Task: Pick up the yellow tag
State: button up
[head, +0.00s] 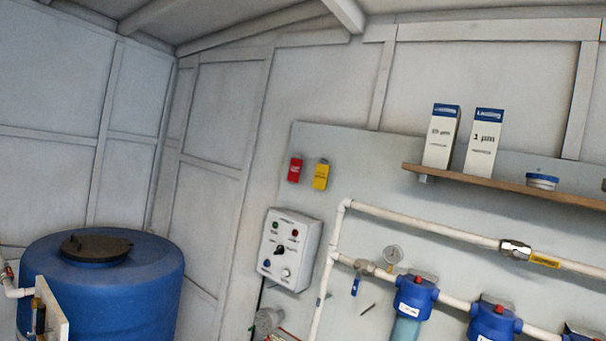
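The yellow tag (321,175) hangs on the pale wall panel (350,150), above the grey control box (290,249). It is a small upright rectangle with a dark top and some dark print. A red tag (295,169) of similar size hangs just to its left, with a small gap between them. Nothing covers the yellow tag. My gripper does not show in the head view.
A blue tank (150,275) with a black lid stands at the lower left. White pipes (420,225) with a gauge and blue filter housings (415,292) run along the right. A wooden shelf (500,186) carries two white boxes. The wall around the tags is clear.

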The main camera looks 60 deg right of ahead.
aim_at(322, 169)
jog(key=u, duration=0.1)
jog(key=i, duration=1.3)
jog(key=z, duration=0.35)
jog(key=i, duration=1.25)
jog(key=z, duration=1.3)
jog(key=i, duration=1.05)
jog(key=z, duration=0.7)
